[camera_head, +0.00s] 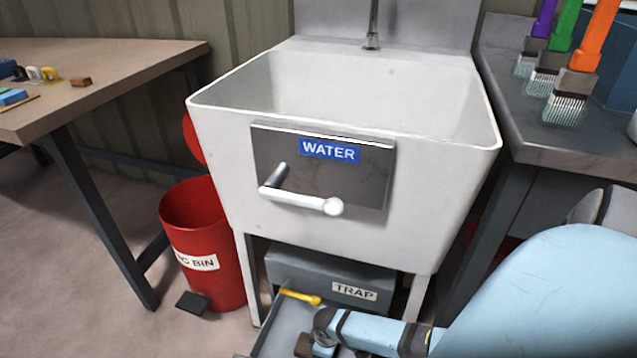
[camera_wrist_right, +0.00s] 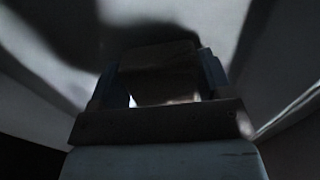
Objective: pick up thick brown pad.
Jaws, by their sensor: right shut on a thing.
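A brown block-like pad (camera_head: 303,345) shows at the bottom edge of the head view, low in the open grey drawer. My right gripper (camera_head: 318,347) reaches in from the right and is shut on it. The right wrist view is dark; a dark brownish shape, likely the pad (camera_wrist_right: 158,68), fills the space between the fingers. I cannot tell whether the pad touches the drawer floor. My left gripper is not in view.
The drawer (camera_head: 283,322) sticks out of the grey TRAP box (camera_head: 300,268) under the white sink (camera_head: 225,150). A yellow-handled item (camera_head: 300,297) lies at its back. A red bin (camera_head: 205,235), a dark flat piece (camera_head: 192,303) and a wooden table (camera_head: 110,75) stand left.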

